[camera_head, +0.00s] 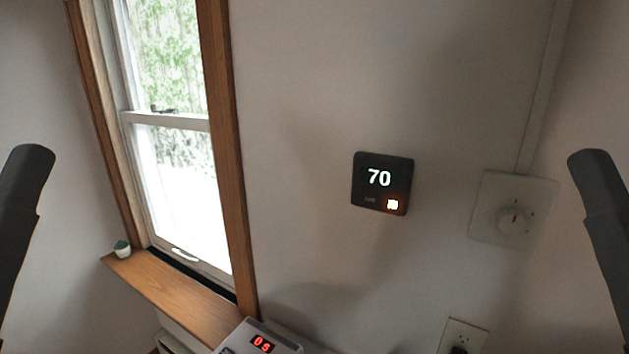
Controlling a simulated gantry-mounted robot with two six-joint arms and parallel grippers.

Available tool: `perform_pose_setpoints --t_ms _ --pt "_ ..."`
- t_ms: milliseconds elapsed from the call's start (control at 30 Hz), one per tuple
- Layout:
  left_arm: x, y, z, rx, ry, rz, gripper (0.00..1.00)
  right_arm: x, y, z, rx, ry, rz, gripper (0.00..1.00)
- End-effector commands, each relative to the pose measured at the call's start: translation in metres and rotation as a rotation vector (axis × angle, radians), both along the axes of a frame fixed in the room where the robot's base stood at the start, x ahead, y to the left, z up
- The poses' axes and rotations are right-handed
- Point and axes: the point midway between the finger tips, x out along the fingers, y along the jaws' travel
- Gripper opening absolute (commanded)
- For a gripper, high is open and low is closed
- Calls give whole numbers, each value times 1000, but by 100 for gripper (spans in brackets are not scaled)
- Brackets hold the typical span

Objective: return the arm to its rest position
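A dark rounded part of my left arm (22,200) rises along the left edge of the head view. A matching dark part of my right arm (603,205) rises along the right edge. Both stand apart from the wall and from each other, with wide space between them. No gripper fingers show on either arm, so neither gripper is in view. The rest of both arms is cut off by the picture edges.
A black thermostat (372,198) reading 70 and a white dial plate (488,228) are on the wall. Below are a device with red digits (283,343) and an outlet (462,333).

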Motion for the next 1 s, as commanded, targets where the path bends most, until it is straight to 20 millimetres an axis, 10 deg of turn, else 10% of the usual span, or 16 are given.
perform_pose_setpoints --t_ms 33,600,1000 --pt "1 -3 41 -3 2 -20 42 0 0 40 0 1 0 50" --pt "2 -3 274 -6 8 -26 42 -1 0 277 0 -3 0 50" --pt "2 -3 288 -5 9 -26 42 0 0 291 0 -1 0 50"
